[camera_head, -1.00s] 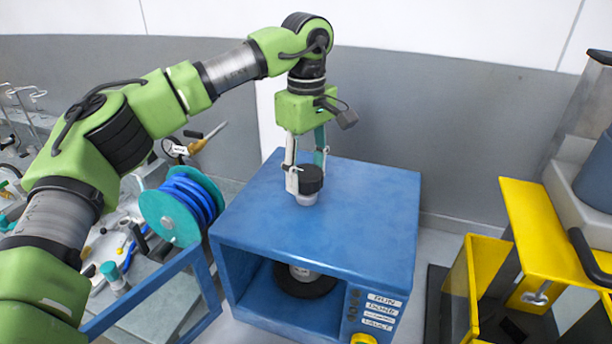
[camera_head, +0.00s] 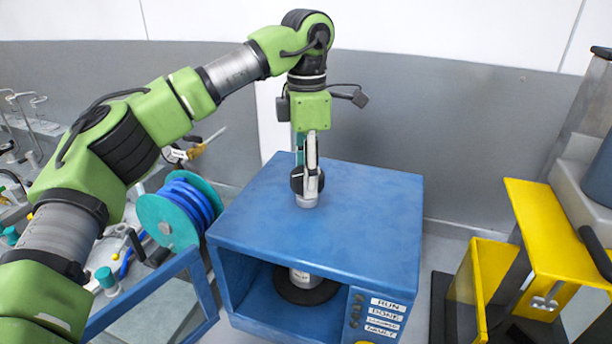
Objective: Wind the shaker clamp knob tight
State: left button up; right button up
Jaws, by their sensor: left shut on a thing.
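The shaker is a blue box (camera_head: 375,205) with an open front. Its black clamp knob (camera_head: 297,181) stands on a short pale collar (camera_head: 307,201) on top of the box. My left gripper (camera_head: 308,183) points straight down and is shut on the knob, one finger in front of it and the other mostly hidden behind. Inside the box a pale can or clamp part (camera_head: 300,277) stands on a dark round plate (camera_head: 306,292). My right gripper is not in view.
The shaker's blue door (camera_head: 150,300) hangs open at the left. A teal reel with blue hose (camera_head: 165,222) stands behind it, near a cluttered bench. A yellow frame (camera_head: 545,235) stands at the right. A grey wall is behind.

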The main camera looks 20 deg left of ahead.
pick_arm(q)
jog(key=n+b, duration=0.1)
jog(key=n, duration=0.4)
jog(key=shift+r+n, duration=0.15)
jog(key=shift+n, duration=0.15)
jog(key=shift+r+n+b, duration=0.1)
jog(key=shift+n+b, duration=0.4)
jog(key=shift+n, duration=1.4)
jog(key=shift+w, duration=0.1)
jog(key=o, duration=1.1)
notch_tip(320, 180, up, 12)
jog(key=shift+f, duration=0.1)
